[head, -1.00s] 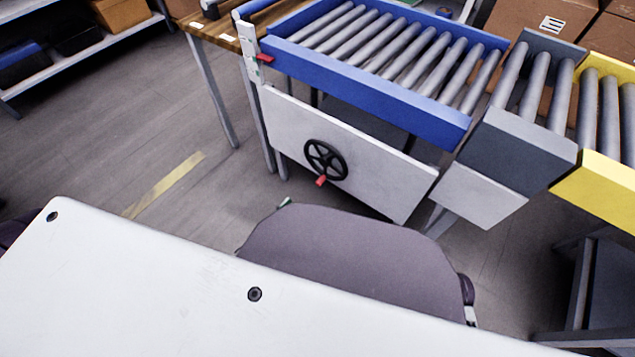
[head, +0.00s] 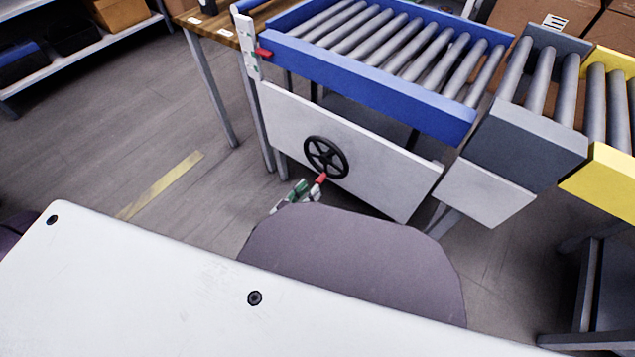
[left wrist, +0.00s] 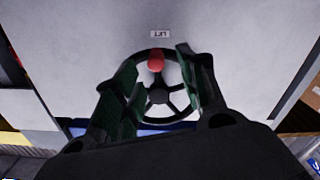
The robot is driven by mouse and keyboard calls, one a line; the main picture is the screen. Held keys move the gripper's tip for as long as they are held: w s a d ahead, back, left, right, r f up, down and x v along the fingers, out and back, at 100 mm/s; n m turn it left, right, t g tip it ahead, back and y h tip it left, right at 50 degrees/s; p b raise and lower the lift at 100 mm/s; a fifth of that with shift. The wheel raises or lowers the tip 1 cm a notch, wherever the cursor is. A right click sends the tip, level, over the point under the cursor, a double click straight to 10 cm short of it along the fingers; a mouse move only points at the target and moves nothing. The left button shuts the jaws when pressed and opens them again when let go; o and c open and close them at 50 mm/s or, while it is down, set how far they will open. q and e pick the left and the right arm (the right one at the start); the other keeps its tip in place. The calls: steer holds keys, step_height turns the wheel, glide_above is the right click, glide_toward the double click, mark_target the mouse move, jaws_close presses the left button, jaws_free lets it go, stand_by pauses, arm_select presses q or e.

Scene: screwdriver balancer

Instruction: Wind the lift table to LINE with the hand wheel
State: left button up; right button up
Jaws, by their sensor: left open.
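The black hand wheel (head: 326,157) is mounted on the white front panel of the lift table (head: 400,85), which has a blue frame and grey rollers. The wheel's red handle (head: 321,178) is at its lower rim in the head view. My left gripper (head: 303,191) is just below and left of the handle, largely hidden by my own arm. In the left wrist view the open fingers (left wrist: 160,80) spread to either side of the wheel, with the red handle (left wrist: 155,61) between and beyond their tips. I cannot tell whether they touch it. My right gripper is not in view.
A white post with a red pointer (head: 263,52) stands at the table's left corner. A grey roller section (head: 525,140) and a yellow one (head: 605,185) adjoin on the right. A small "LIFT" label (left wrist: 161,34) is on the panel. Floor on the left is clear.

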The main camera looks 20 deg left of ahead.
mark_target(316, 182)
arm_select(q)
steer(key=shift+b+x, duration=0.85)
steer(key=shift+x, duration=1.9)
jaws_close()
